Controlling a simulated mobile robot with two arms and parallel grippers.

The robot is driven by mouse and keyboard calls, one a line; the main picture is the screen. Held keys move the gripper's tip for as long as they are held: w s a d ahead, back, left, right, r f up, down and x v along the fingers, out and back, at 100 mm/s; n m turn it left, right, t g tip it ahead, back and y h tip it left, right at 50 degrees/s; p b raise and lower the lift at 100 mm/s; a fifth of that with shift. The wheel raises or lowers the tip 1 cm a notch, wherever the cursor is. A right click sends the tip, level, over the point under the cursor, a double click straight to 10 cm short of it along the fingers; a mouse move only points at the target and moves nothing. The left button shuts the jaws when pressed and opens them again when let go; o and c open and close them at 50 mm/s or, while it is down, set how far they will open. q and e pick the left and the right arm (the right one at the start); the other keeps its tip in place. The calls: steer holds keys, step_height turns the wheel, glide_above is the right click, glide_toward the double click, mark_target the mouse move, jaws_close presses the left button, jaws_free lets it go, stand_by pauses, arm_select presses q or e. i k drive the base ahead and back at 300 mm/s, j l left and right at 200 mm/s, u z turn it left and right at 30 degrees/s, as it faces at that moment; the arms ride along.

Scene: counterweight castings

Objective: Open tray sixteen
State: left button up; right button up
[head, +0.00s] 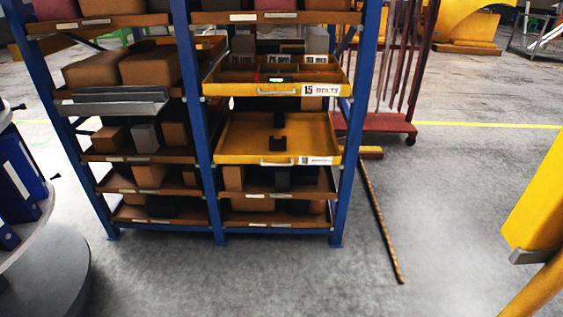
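A blue-framed shelving rack stands ahead of me with two yellow trays in its right bay. The upper tray (277,90) is labelled "15 BOLTS", has a front handle and dividers, and sticks out from the rack. Below it is a second yellow tray (240,155), with a front handle (277,163) and a white label (318,160) too small to read surely; by its place it may be tray sixteen. Its inside floor shows, so it also appears pulled out. Small black pieces (278,143) lie in it. Neither of my grippers is in view.
Boxes (151,68) and grey flat parts (110,103) fill the other shelves. A round grey table (50,270) with blue binders (20,165) is at left. A striped bar (382,220) lies right of the rack, near a red cart (385,122). Floor in front is clear.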

mark_target(278, 134)
steer(key=i+l+z, duration=0.1)
steer(key=i, duration=0.4)
steer(key=i+l+z, duration=0.15)
steer(key=i, duration=0.35)
steer(key=l, duration=0.1)
